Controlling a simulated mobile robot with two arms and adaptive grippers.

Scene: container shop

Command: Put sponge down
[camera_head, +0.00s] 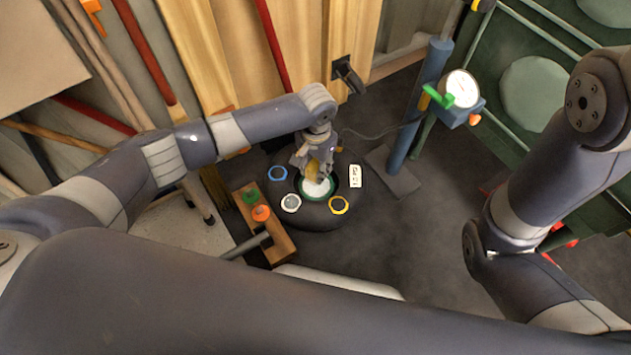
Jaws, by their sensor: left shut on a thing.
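My left gripper (318,165) reaches down over a round dark stand (315,215) in the middle of the camera_head view. It is shut on a small yellowish thing, which looks like the sponge (312,172), mostly hidden by the fingers. The sponge is just above or touching a white disc with a green rim (316,188) at the stand's centre; I cannot tell which. My right arm shows at the right, but its gripper is out of view.
Around the stand's top are blue, white and yellow-rimmed discs and a white label plate (355,176). A wooden block (265,225) with green and orange knobs stands to the left. A blue post with a gauge (460,89) stands at right. Dark floor is clear between.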

